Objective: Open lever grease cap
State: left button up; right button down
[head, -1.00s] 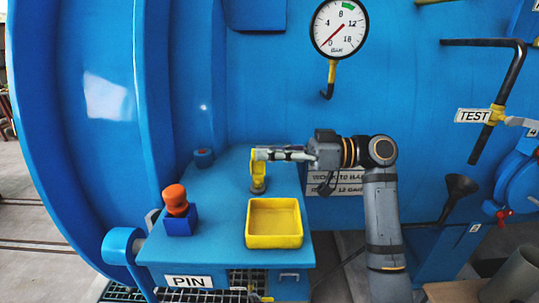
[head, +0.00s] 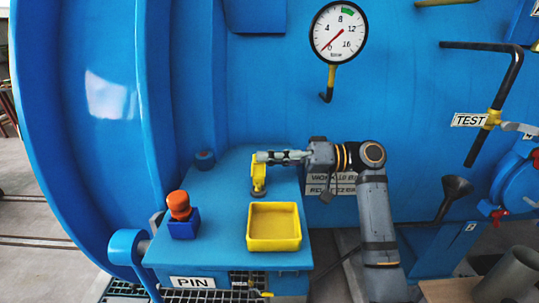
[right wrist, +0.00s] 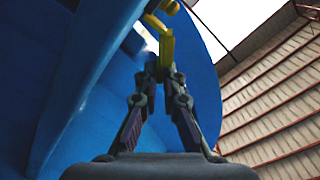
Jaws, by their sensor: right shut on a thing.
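The yellow lever cap (head: 259,178) stands upright on the blue shelf, behind the yellow tray. My right gripper (head: 260,157) reaches in from the right and is shut on its upper part. In the right wrist view the two fingers (right wrist: 159,75) close on the yellow lever (right wrist: 166,47), whose upper end runs up past the fingertips. What lies under the cap is too small to tell. My left gripper is in neither view.
A yellow tray (head: 273,246) sits at the shelf's front. An orange knob on a blue block (head: 183,229) stands to the left. A blue shell with a pressure gauge (head: 338,31) rises behind. A dark funnel (head: 457,186) and TEST valve handle (head: 493,118) are at the right.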

jog(key=shift+f, duration=0.1)
dwell(0.3)
jog(key=c, duration=1.5)
grip_release()
jog(key=d, duration=1.2)
